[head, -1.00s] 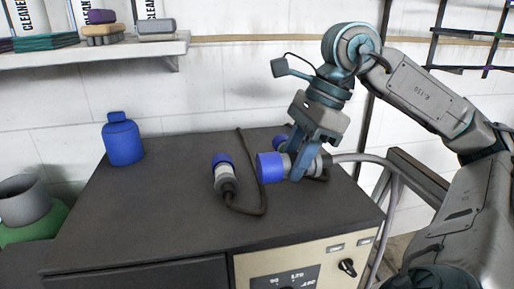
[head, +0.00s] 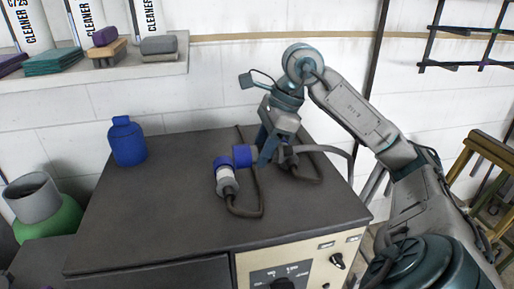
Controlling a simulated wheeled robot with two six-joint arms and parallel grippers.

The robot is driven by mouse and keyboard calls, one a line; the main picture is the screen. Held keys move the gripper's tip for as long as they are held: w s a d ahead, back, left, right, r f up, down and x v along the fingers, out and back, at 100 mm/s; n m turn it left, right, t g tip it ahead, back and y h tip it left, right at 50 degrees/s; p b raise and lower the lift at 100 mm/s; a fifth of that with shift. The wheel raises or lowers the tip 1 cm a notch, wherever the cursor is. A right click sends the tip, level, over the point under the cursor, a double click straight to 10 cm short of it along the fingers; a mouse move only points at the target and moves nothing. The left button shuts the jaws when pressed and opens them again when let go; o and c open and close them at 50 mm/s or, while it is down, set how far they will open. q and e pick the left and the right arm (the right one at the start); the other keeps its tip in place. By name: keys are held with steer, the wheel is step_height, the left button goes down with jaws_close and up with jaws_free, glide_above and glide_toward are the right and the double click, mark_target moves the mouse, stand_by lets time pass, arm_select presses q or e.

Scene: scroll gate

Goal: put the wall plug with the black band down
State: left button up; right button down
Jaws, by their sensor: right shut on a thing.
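My right gripper (head: 264,160) is shut on a wall plug with a blue end (head: 243,155), low over the far part of the dark cabinet top (head: 150,220). The plug lies sideways, blue end to the left, with a grey cable running off to the right. Whether it touches the top is unclear. The fingers cover its middle, so I cannot make out a black band. A second plug (head: 226,178) with a blue end and a white band lies on the top, just left of the held one. My left gripper is out of view.
A blue bottle (head: 127,142) stands at the top's back left. A dark cable (head: 261,198) loops beside the lying plug. More cable and a dark part (head: 306,170) lie behind the gripper. The top's left and front are clear. A shelf (head: 130,66) holds sponges and cleaner bottles.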

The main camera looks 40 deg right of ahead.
steer(key=f, duration=0.1)
steer(key=w+f, duration=0.2)
steer(key=shift+w+d, duration=0.1)
steer(key=shift+d, duration=0.15)
steer(key=shift+f, duration=0.4)
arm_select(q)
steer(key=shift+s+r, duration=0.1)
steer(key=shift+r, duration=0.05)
arm_select(e)
steer(key=shift+f+b, duration=0.3)
steer(key=shift+b, duration=0.2)
steer(key=c, duration=0.9)
jaws_free()
steer(key=shift+r, duration=0.1)
steer(key=shift+c, duration=0.2)
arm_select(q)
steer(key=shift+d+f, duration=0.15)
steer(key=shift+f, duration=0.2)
